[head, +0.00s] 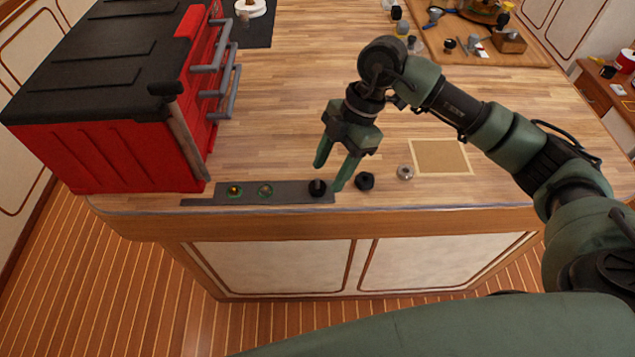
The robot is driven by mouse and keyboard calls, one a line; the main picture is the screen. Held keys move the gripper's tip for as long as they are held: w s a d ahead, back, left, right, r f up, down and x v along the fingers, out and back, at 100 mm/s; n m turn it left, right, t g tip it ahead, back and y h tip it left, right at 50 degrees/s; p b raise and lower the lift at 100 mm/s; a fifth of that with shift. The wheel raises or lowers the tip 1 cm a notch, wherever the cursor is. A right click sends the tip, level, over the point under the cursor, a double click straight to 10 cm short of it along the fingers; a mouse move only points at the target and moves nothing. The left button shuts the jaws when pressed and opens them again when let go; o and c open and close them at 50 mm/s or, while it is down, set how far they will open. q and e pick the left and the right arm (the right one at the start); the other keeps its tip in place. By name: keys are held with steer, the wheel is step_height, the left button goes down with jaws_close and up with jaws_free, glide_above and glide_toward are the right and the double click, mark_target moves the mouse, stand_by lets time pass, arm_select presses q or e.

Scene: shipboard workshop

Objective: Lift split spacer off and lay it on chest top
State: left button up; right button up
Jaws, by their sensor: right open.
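The red tool chest (100,155) stands at the left of the wooden counter, with a ribbed black top (85,55) that is bare. A dark grey strip (296,193) lies along the counter's front edge, bearing two green rings and a black knobbed piece (317,188) at its right end. I cannot tell for sure which small part is the split spacer. My right gripper (329,177) points down, open, its green fingers reaching to either side of the black piece, with no visible contact. My left gripper is not in view.
A black nut-like part (364,181) and a metal ring (404,172) sit right of the strip. A pale-bordered brown square (440,157) lies beyond them. Grey drawer handles (211,55) jut from the chest. Tools crowd a board (435,50) at the back. The counter's middle is clear.

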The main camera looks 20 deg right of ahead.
mark_target(322, 184)
steer(key=shift+w+a+f+p, duration=0.2)
steer(key=shift+a+f, duration=0.15)
steer(key=shift+f, duration=0.3)
steer(key=shift+w+a+f+p, duration=0.1)
steer(key=shift+a+f+p, duration=0.1)
steer(key=shift+a+f, duration=0.3)
steer(key=shift+s+f, duration=0.1)
steer(key=shift+f, duration=0.45)
steer(key=c, duration=1)
jaws_close()
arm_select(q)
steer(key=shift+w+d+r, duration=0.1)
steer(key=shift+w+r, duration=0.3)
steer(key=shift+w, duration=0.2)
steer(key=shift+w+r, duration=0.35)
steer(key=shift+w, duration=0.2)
arm_select(e)
steer(key=shift+r, duration=0.15)
